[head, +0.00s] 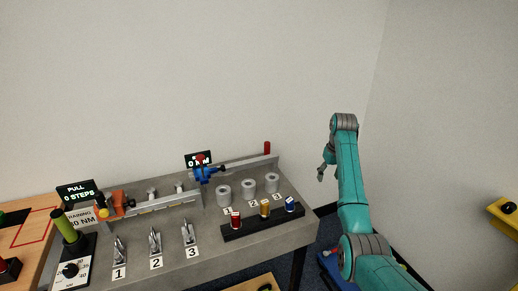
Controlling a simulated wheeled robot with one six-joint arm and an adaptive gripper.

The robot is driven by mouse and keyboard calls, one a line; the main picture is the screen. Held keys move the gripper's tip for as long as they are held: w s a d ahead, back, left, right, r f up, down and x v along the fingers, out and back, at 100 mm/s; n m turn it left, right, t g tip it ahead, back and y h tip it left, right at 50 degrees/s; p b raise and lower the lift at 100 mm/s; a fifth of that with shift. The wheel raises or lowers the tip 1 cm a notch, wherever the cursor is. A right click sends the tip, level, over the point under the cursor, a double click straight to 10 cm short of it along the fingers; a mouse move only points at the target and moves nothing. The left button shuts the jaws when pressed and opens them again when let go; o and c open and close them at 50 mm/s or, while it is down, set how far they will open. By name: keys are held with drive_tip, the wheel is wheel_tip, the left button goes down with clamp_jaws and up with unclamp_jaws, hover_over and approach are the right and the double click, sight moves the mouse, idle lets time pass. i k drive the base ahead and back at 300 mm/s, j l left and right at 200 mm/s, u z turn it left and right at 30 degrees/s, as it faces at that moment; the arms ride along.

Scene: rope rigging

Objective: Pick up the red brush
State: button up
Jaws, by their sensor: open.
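I cannot make out a red brush for certain. A small red item (235,221) stands at the left of a black rack (262,221) on the grey workbench, and is too small to identify. A red upright cylinder (267,148) is at the right end of the bench's back rail. My gripper (322,174) hangs in the air right of the bench, pointing down and apart from these things. It is open, with nothing visible in it.
An orange item (264,208) and a blue item (290,205) share the rack. Grey cylinders (248,190) stand behind it, and metal fittings (155,240) at the front. A blue object (331,263) lies low beside my arm. A yellow object (503,210) is at far right.

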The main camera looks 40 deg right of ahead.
sight(267, 144)
drive_tip(key=i, duration=1.5)
